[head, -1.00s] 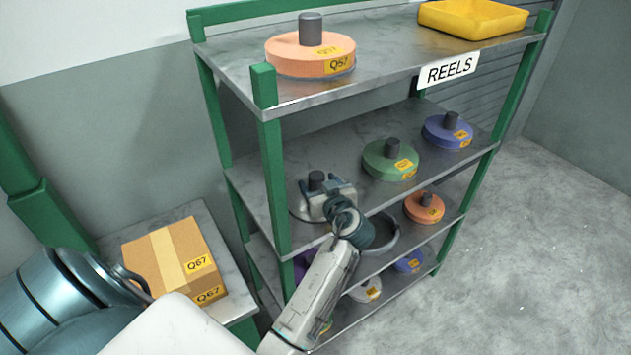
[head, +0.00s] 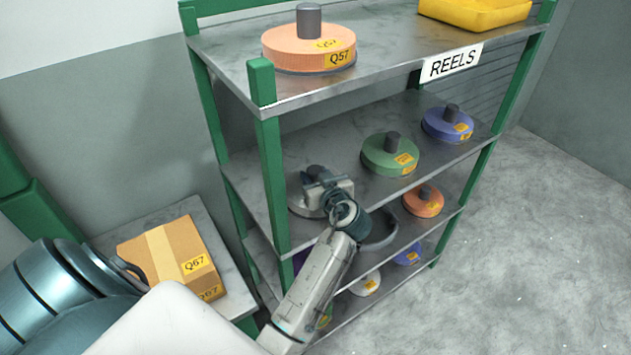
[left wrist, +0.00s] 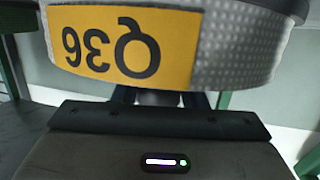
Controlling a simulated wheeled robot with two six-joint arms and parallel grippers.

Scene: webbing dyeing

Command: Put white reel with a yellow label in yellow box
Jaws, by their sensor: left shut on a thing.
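The pale grey-white reel (head: 303,200) sits at the near left end of the middle shelf, partly hidden by my gripper. In the left wrist view its rim (left wrist: 225,50) fills the top, with a yellow label (left wrist: 125,45) reading Q36 upside down. My left gripper (head: 320,178) is shut on this reel at its dark central hub. Whether the reel touches the shelf I cannot tell. The yellow box (head: 475,14) is an open tray on the top shelf at the right, cut by the picture's top edge. My right gripper is not in view.
A green-posted rack (head: 272,190) surrounds the shelves. An orange reel (head: 300,48) stands on the top shelf. Green (head: 378,155) and purple (head: 447,124) reels share the middle shelf; more reels lie below. A cardboard box (head: 160,258) is at left. Bare shelf lies between top reel and tray.

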